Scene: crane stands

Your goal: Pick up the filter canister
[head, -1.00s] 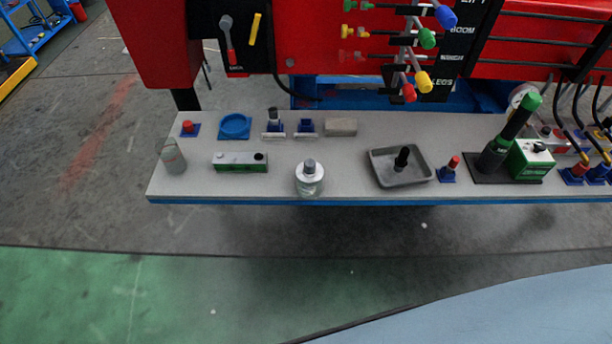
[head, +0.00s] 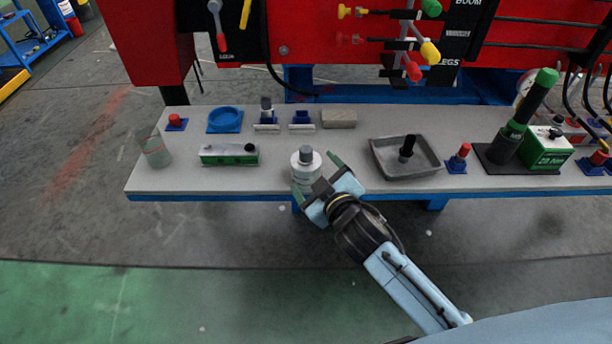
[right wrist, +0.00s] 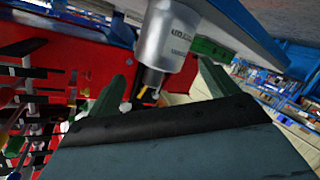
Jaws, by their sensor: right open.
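The filter canister (head: 306,168) is a whitish metal cylinder with a narrower dark grey cap. It stands upright near the front edge of the grey bench. My right gripper (head: 318,178) is open just in front and to the right of it, fingers pointing at it. In the right wrist view the canister (right wrist: 168,40) appears upside down, in the gap between the two spread fingers of my right gripper (right wrist: 162,85). I cannot tell whether either finger touches it. My left gripper is not in view.
On the bench (head: 280,182), a green-and-white level (head: 230,154) and a clear jar (head: 154,148) stand left. A grey tray (head: 430,172) with a black-topped item is right. A grey block (head: 339,118) lies behind. Red crane panel and levers rise beyond.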

